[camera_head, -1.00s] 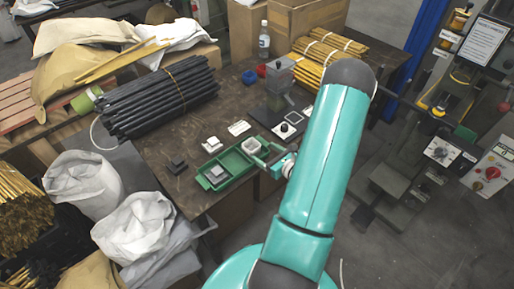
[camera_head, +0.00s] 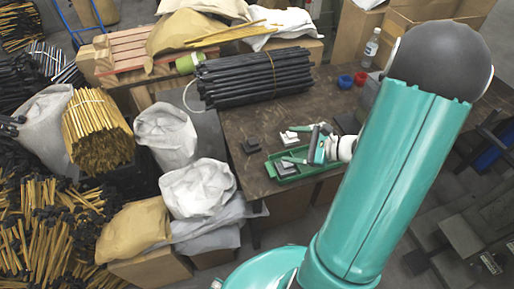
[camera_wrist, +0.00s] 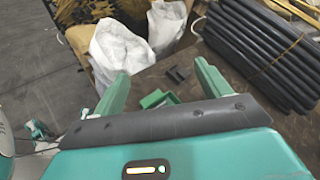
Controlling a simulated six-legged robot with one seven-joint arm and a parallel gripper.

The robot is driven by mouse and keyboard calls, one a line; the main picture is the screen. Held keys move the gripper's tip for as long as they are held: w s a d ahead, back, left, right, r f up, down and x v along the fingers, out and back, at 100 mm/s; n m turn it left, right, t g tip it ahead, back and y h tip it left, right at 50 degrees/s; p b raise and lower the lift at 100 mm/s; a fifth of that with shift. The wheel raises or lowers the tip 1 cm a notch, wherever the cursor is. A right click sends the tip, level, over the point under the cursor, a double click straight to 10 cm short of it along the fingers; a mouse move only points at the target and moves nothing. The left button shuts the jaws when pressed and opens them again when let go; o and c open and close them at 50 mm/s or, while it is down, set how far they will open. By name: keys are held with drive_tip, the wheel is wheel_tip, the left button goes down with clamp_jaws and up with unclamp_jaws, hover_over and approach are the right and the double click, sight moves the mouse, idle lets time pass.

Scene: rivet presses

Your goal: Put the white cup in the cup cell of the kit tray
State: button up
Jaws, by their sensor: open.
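The green kit tray (camera_head: 322,172) lies near the front edge of the brown table, with a grey block (camera_head: 286,167) in its left part. My gripper (camera_head: 287,144) is above the tray from the right, its two green fingers spread apart and pointing left. In the wrist view my gripper (camera_wrist: 161,70) is open with nothing seen between the fingertips, and a piece of the tray (camera_wrist: 156,98) shows between the fingers.
Black rods (camera_head: 255,78) are bundled behind. Blue (camera_head: 345,82) and red (camera_head: 361,78) cups and a bottle (camera_head: 371,47) stand further back. White sacks (camera_head: 197,187) stand at the left.

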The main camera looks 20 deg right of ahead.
drive_tip(key=s+a+r+n+g+h, duration=0.1)
drive_tip(key=s+a+r+n+g, duration=0.1)
drive_tip(key=a+r+n+g, duration=0.35)
drive_tip(key=s+a+r+n+g, duration=0.2)
drive_tip(key=s+a+r+n, duration=0.1)
drive_tip(key=a+n, duration=0.45)
drive_tip(key=s+a+r+n+t+h, duration=0.1)
drive_tip(key=s+a+r+n+h, duration=0.1)
drive_tip(key=s+r+n+h, duration=0.1)
drive_tip(key=s+a+r+n+t+h, duration=0.1)
drive_tip(key=s+a+r+n+h, duration=0.1)
drive_tip(key=r+n, duration=0.5)
drive_tip(key=shift+s+a+r+h, duration=0.35)
drive_tip(key=shift+s+h, duration=0.2)
drive_tip(key=shift+h, duration=0.85)
drive_tip(key=shift+t, duration=0.25)
